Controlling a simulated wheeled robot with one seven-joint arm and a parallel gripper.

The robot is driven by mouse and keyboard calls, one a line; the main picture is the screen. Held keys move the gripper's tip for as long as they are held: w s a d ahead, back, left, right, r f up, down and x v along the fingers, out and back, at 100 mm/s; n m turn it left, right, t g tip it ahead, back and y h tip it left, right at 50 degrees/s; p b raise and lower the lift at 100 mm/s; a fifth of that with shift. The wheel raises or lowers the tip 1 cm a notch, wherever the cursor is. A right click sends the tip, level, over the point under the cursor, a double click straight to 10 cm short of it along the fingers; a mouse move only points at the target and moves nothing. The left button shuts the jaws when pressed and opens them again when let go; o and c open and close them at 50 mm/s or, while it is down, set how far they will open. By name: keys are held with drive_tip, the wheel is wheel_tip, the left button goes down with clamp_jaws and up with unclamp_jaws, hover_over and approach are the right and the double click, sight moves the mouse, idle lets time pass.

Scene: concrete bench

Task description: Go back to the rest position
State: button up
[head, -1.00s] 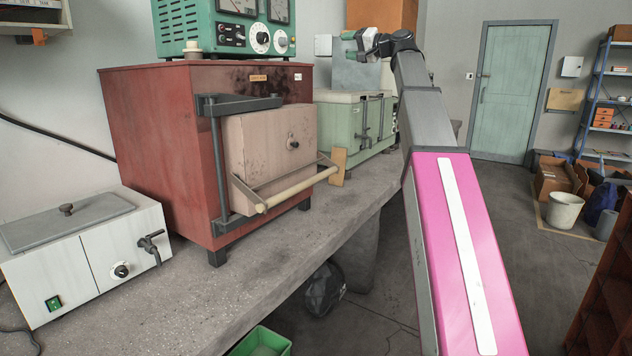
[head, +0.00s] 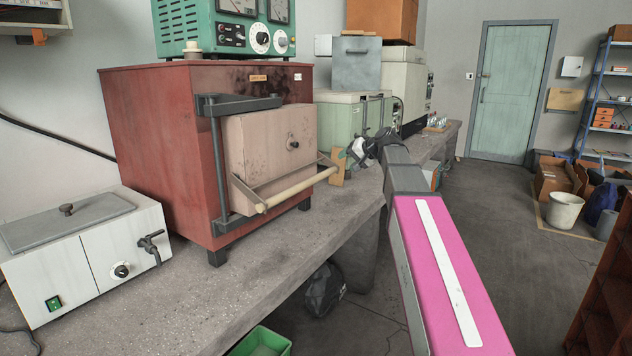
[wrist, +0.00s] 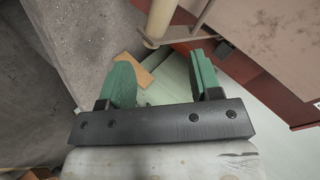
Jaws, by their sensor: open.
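My gripper (wrist: 162,80) shows in the wrist view with two green fingers spread apart and nothing between them. In the head view my gripper (head: 356,150) is small, at the end of my pink and grey arm, over the bench just right of the furnace's wooden wedge. Its fingers are hard to make out there. The red furnace (head: 160,130) stands on the bench, its pinkish door (head: 262,140) against the front. The door's pale bar handle (head: 295,190) also shows at the top of the wrist view (wrist: 160,18), apart from my fingers.
The concrete bench (head: 300,255) runs away to the back. A white water bath (head: 100,255) stands front left. A green box (head: 338,118) and grey equipment (head: 400,85) stand beyond the furnace. The wooden wedge (head: 338,165) is near my gripper. Open floor (head: 490,220) lies to the right.

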drive_tip(key=s+d+f+g+h, duration=0.2)
drive_tip(key=s+f, duration=0.7)
drive_tip(key=f, duration=0.5)
drive_tip(key=s+d+f+n+g+h, duration=0.1)
drive_tip(key=s+d+f+g+h, duration=0.1)
drive_tip(key=s+f, duration=0.8)
drive_tip(key=s+d+f+g+h, duration=0.3)
drive_tip(key=s+f, duration=0.6)
drive_tip(key=f, duration=0.9)
drive_tip(key=shift+s+f+n+g+h, duration=0.15)
drive_tip(key=shift+s+n+g+h, duration=0.2)
drive_tip(key=shift+h, duration=0.55)
